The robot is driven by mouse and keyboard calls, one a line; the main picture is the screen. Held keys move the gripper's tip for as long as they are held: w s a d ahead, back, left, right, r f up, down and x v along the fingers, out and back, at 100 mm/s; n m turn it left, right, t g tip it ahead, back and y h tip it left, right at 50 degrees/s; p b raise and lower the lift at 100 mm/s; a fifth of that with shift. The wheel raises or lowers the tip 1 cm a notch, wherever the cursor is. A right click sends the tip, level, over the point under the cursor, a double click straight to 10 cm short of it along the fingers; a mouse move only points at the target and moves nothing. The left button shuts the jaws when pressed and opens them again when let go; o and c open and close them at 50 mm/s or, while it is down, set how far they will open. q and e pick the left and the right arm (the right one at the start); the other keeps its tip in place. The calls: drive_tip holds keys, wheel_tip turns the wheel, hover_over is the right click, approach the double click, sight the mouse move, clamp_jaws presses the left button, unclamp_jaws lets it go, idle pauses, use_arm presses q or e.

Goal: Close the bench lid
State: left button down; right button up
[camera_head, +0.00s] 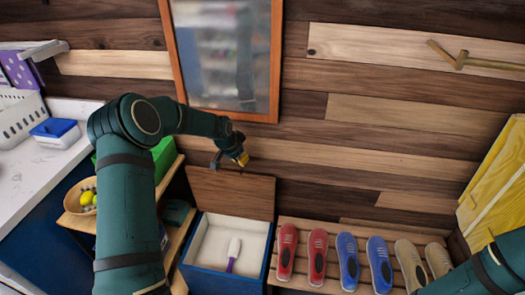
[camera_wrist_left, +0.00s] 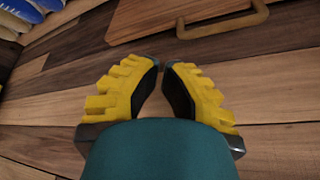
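The bench (camera_head: 190,268) is a blue box with a pale interior, and its brown wooden lid (camera_head: 232,193) stands raised at the back, against the plank wall. A white and purple brush-like item (camera_head: 233,254) lies inside. My left gripper (camera_head: 243,160), with yellow fingers, is at the lid's upper edge; I cannot tell whether it touches. In the left wrist view the fingertips (camera_wrist_left: 165,66) are nearly together with nothing between them. A wooden handle (camera_wrist_left: 224,22) on the lid's panel is just beyond them. My right arm shows at the lower right, but its gripper is out of view.
A slatted rack (camera_head: 328,222) with red, blue and tan shoes stands right of the bench. A shelf with a bowl (camera_head: 76,207) and a green box (camera_head: 164,158) stands left. A framed mirror (camera_head: 226,50) hangs above. A yellow wooden item (camera_head: 496,180) is at the right.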

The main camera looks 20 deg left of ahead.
use_arm(q)
drive_tip(key=w+f, duration=0.1)
drive_tip(key=f, duration=0.1)
drive_tip(key=w+f+b, duration=0.1)
drive_tip(key=w+f, duration=0.1)
drive_tip(key=f, duration=0.1)
drive_tip(key=w+f, duration=0.2)
drive_tip(key=shift+w+a+f, duration=0.15)
drive_tip(key=shift+a+f, duration=0.1)
drive_tip(key=shift+f, duration=0.15)
use_arm(e)
drive_tip(key=shift+w+f, duration=0.2)
drive_tip(key=shift+f, duration=0.35)
